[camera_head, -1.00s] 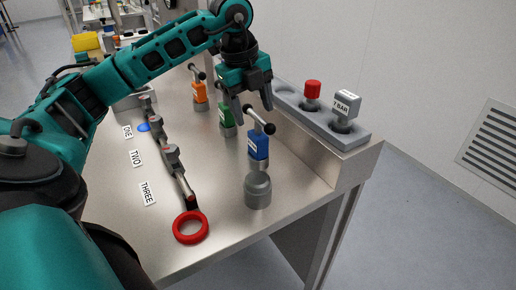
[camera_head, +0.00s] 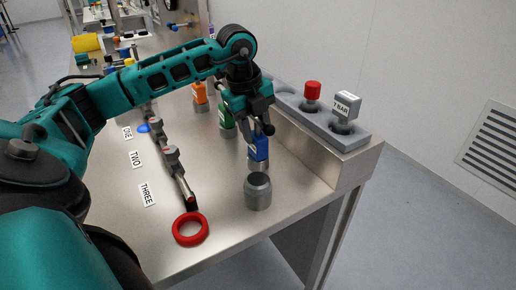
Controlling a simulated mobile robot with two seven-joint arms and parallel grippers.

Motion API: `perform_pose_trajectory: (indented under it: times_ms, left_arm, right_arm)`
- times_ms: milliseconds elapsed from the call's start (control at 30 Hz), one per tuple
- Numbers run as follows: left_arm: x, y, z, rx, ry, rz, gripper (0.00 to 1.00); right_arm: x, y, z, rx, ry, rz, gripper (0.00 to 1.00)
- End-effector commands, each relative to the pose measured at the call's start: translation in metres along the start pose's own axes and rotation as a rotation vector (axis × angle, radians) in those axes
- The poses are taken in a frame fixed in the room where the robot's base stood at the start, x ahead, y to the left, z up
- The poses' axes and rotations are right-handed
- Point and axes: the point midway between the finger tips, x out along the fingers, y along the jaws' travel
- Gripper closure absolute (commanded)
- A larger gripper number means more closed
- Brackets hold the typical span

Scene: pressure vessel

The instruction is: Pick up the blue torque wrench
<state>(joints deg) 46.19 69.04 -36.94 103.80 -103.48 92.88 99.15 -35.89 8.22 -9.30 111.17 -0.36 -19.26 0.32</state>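The blue torque wrench (camera_head: 258,152) stands upright on the steel bench, behind a grey metal cylinder. Its blue body and part of its black-knobbed top bar show; the rest of its top is hidden by my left gripper. My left gripper (camera_head: 257,125) points down from above at the wrench's upper end. Its fingers look spread, one on each side of the wrench's top; I cannot tell whether they touch it. My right gripper is not in view.
Green (camera_head: 226,118) and orange (camera_head: 200,93) wrenches stand behind the blue one. The grey cylinder (camera_head: 258,191) is in front, a red ring (camera_head: 190,229) front left. A grey holder (camera_head: 352,136) with a red-capped piece (camera_head: 312,91) and a "7 BAR" block (camera_head: 347,104) lines the right edge.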

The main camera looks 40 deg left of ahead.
Motion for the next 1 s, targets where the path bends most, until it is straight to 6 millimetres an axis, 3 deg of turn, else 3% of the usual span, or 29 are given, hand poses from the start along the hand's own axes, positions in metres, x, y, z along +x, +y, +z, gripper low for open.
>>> perform_pose_trajectory:
  times_ms: [367, 833, 1000]
  left_arm:
    - [0.000, 0.000, 0.000, 0.000, 0.001, -0.001, 1.00]
    - [-0.002, -0.001, 0.000, 0.000, 0.000, -0.005, 1.00]
    - [-0.013, -0.004, 0.000, 0.000, -0.001, -0.007, 1.00]
  right_arm:
    - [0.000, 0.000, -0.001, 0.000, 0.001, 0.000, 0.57]
    - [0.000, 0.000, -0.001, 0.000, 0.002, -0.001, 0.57]
    - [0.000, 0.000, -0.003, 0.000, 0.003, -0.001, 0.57]
